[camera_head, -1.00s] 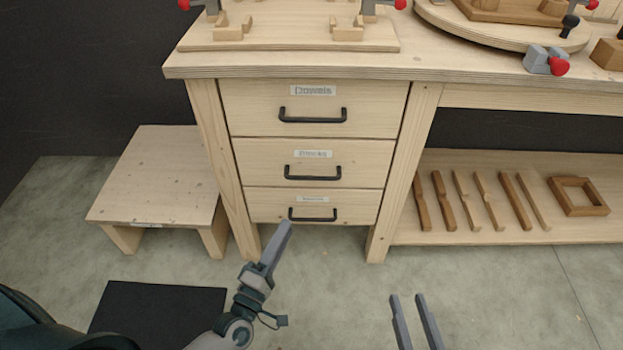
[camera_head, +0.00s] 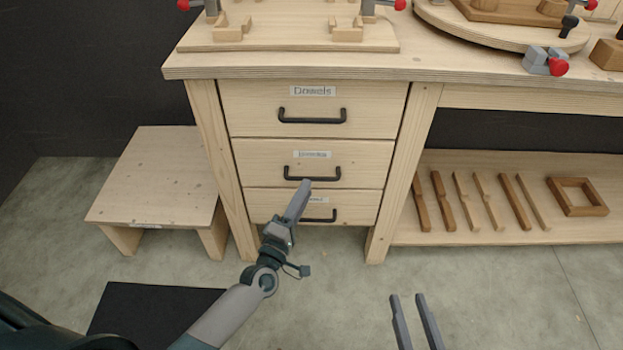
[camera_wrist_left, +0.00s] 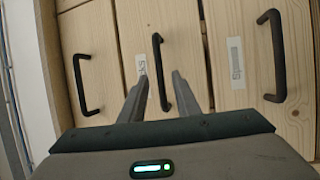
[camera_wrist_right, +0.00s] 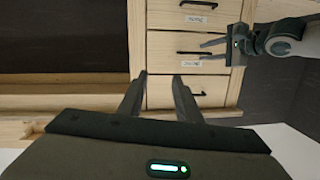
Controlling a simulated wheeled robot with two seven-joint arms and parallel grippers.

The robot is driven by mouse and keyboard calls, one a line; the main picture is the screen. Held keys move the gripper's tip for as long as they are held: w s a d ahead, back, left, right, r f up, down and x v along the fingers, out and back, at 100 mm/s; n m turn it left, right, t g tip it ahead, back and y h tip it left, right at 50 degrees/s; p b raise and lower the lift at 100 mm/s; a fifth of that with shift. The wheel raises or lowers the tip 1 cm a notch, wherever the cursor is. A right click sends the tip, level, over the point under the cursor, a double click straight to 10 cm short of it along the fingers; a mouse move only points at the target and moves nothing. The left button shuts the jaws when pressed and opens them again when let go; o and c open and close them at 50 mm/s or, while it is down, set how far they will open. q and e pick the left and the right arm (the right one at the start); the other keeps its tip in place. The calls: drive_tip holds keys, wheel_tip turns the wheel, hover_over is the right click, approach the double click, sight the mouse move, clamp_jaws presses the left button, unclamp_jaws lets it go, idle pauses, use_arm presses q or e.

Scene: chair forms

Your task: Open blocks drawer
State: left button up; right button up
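The middle drawer (camera_head: 252,160), whose blurred label seems to read Blocks, is shut and has a black bar handle (camera_head: 312,174). My left gripper (camera_head: 305,183) is open in front of this handle. In the left wrist view the handle (camera_wrist_left: 164,70) shows between the two fingertips (camera_wrist_left: 155,75). In the right wrist view the left fingers (camera_wrist_right: 206,49) lie on either side of the handle's line, close to its end. I cannot tell whether they touch it. My right gripper (camera_head: 408,296) is open and empty, low and to the right, away from the drawers.
The Dowels drawer (camera_head: 250,105) above and the bottom drawer (camera_head: 265,205) below are shut. A low stool (camera_head: 150,180) stands left of the bench. A shelf with several wooden parts (camera_head: 465,202) lies to the right.

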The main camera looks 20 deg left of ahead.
sight(312, 178)
use_arm(q)
drive_tip(key=shift+x, duration=2.7)
clamp_jaws()
